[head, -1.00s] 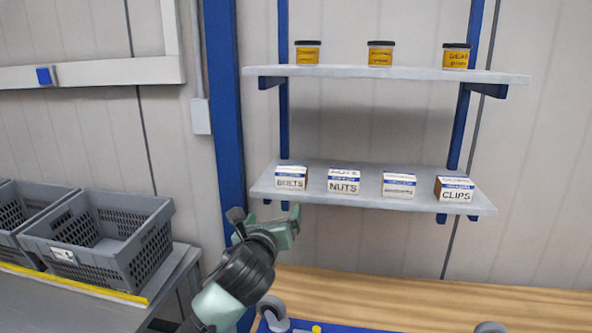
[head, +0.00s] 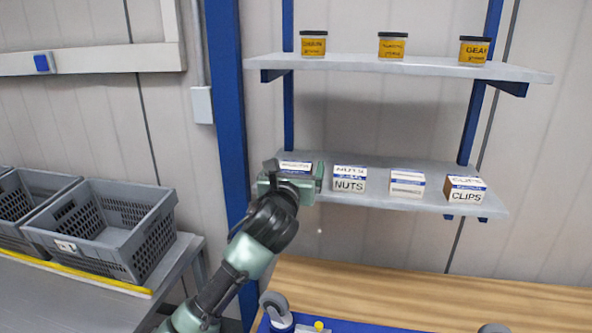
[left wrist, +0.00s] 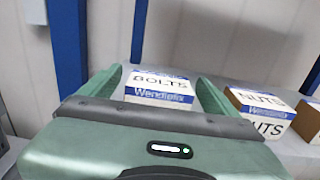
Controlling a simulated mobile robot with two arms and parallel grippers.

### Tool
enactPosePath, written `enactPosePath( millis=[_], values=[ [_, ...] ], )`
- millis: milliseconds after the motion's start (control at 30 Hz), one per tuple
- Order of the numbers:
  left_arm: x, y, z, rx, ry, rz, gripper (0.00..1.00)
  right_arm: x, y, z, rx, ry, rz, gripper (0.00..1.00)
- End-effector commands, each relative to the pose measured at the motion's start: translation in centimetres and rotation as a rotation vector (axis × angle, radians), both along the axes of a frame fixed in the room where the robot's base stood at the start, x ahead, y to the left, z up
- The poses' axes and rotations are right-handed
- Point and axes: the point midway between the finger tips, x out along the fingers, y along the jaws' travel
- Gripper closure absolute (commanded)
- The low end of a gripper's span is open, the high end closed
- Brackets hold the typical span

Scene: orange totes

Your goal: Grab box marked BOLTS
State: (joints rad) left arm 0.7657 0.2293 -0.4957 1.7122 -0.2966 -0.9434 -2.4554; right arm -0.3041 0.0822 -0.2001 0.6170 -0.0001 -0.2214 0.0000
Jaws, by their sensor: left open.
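The box marked BOLTS (left wrist: 162,88) is white with a blue band and stands on the lower shelf (head: 420,200). In the left wrist view it lies between the two fingers of my open left gripper (left wrist: 163,92). In the head view my left gripper (head: 292,180) covers most of the box, and only its top (head: 296,167) shows. I cannot tell whether the fingers touch it. My right gripper is not in view.
The NUTS box (head: 349,179) stands just right of my left gripper. A white box (head: 407,184) and the CLIPS box (head: 465,190) stand farther right. Yellow jars (head: 392,46) stand on the upper shelf. Grey crates (head: 110,225) are at the left.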

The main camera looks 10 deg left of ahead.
Motion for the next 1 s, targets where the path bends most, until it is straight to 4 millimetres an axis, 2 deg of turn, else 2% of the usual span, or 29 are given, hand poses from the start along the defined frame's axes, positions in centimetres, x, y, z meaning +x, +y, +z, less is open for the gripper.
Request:
enactPosePath(
  millis=[167, 467, 767, 1000],
  values=[
    [0.0, 0.0, 0.0, 0.0, -0.001, 0.0, 0.09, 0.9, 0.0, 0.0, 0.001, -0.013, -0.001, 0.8],
    [0.0, 0.0, 0.0, -0.001, -0.001, 0.0, 0.9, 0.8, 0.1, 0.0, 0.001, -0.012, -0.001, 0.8],
    [0.0, 0.0, 0.3, -0.001, -0.004, 0.0, 0.9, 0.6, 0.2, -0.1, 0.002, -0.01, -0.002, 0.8],
    [0.0, 0.1, 3.1, 0.0, -0.009, 0.001, 0.9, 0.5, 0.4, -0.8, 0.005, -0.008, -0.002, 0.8]
  ],
)
